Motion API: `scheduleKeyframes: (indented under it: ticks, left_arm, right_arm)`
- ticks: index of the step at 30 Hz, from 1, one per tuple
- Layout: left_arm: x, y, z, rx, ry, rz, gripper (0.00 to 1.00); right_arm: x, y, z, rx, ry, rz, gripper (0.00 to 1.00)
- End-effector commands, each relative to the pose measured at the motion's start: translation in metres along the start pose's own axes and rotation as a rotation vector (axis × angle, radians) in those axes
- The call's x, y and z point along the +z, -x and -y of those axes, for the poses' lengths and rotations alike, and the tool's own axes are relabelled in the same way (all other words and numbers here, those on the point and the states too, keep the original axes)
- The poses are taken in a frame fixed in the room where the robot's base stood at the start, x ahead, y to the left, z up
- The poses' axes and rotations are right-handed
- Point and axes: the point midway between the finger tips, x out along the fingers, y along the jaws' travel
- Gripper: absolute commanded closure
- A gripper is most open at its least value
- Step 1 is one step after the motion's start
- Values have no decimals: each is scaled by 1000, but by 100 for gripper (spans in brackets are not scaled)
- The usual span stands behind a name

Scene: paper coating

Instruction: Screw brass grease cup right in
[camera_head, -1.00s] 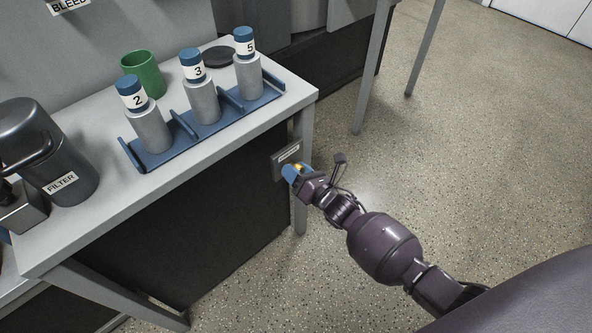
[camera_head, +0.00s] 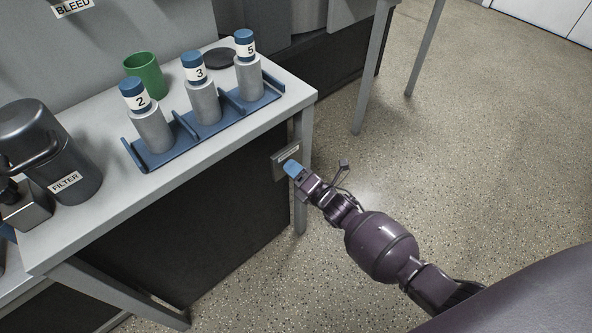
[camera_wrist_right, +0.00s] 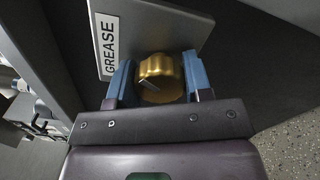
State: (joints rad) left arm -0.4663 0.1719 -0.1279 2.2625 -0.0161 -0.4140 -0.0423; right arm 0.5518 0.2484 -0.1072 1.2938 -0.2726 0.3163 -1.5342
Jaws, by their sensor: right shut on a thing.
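The brass grease cup (camera_wrist_right: 162,84) shows in the right wrist view as a rounded, lobed golden knob with a pale line on its face. It sits in front of a grey plate (camera_wrist_right: 185,32) labelled GREASE. My right gripper (camera_wrist_right: 156,70) is shut on the cup, with one blue finger on each side. In the head view, my right gripper (camera_head: 292,169) is at the small labelled plate (camera_head: 279,168) on the side of the bench, and its fingers hide the cup. The thread behind the cup is hidden. My left gripper is not in view.
The bench (camera_head: 190,182) carries a blue rack (camera_head: 160,158) with bottles numbered 2, 3 and 5, a green cup (camera_head: 146,74), a black disc (camera_head: 219,58) and a dark FILTER canister (camera_head: 50,150). A bench leg (camera_head: 301,205) stands just below my right gripper.

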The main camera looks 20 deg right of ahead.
Motion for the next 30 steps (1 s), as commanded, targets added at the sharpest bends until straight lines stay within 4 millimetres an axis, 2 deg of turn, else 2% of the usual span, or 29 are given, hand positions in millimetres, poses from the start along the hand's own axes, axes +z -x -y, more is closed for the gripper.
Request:
scheduleKeyframes:
  ticks: [20,30]
  left_arm:
    - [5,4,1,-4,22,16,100]
    - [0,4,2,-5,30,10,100]
  right_arm:
    - [1,0,0,0,-642,1,78]
    - [0,0,-1,0,-964,-1,78]
